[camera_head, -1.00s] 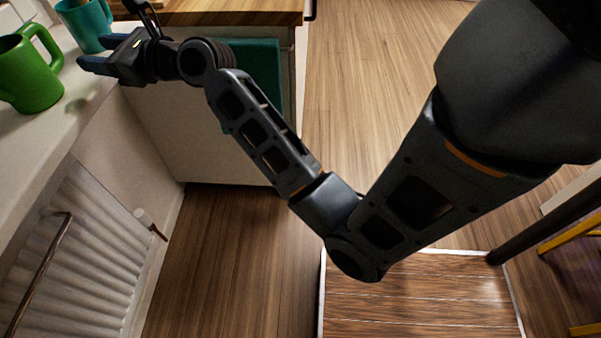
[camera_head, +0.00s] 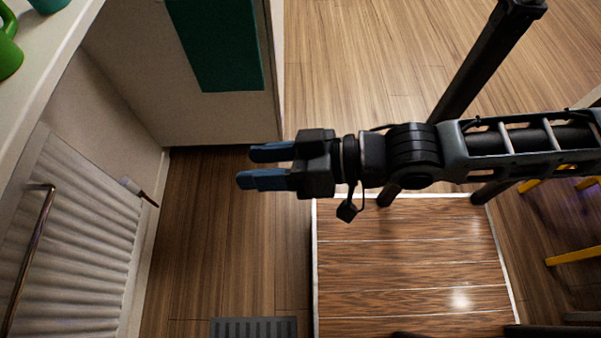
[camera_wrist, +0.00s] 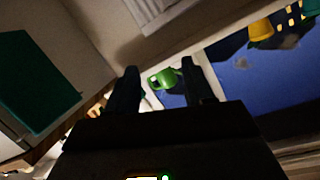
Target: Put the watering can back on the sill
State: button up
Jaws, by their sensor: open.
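A green vessel with a loop handle (camera_head: 8,45) stands on the white sill (camera_head: 45,55) at the upper left of the head view, cut by the frame edge. It also shows between my finger silhouettes in the wrist view (camera_wrist: 165,78). I cannot tell whether it is the watering can; no spout shows clearly. A teal vessel (camera_head: 47,4) stands beyond it, mostly out of frame. My gripper (camera_head: 256,167) is open and empty, its blue fingers pointing left over the floor, well apart from the sill.
A ribbed white radiator (camera_head: 85,235) with a rail is below the sill. A cabinet with a teal cloth (camera_head: 218,45) stands at the back. A wooden platform (camera_head: 410,265) and a grey floor grate (camera_head: 254,328) are at the front. In the wrist view, a yellow object (camera_wrist: 262,29) is near the window.

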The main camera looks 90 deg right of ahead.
jog(key=s+a+r+n, duration=0.2)
jog(key=s+a+n, duration=0.1)
jog(key=s+n, duration=0.2)
jog(key=shift+s+a+r+y, duration=0.25)
jog(key=shift+a+r+y, duration=0.05)
jog(key=shift+a+y, duration=0.1)
jog(key=shift+r+p, duration=0.9)
jog(key=shift+p, duration=0.05)
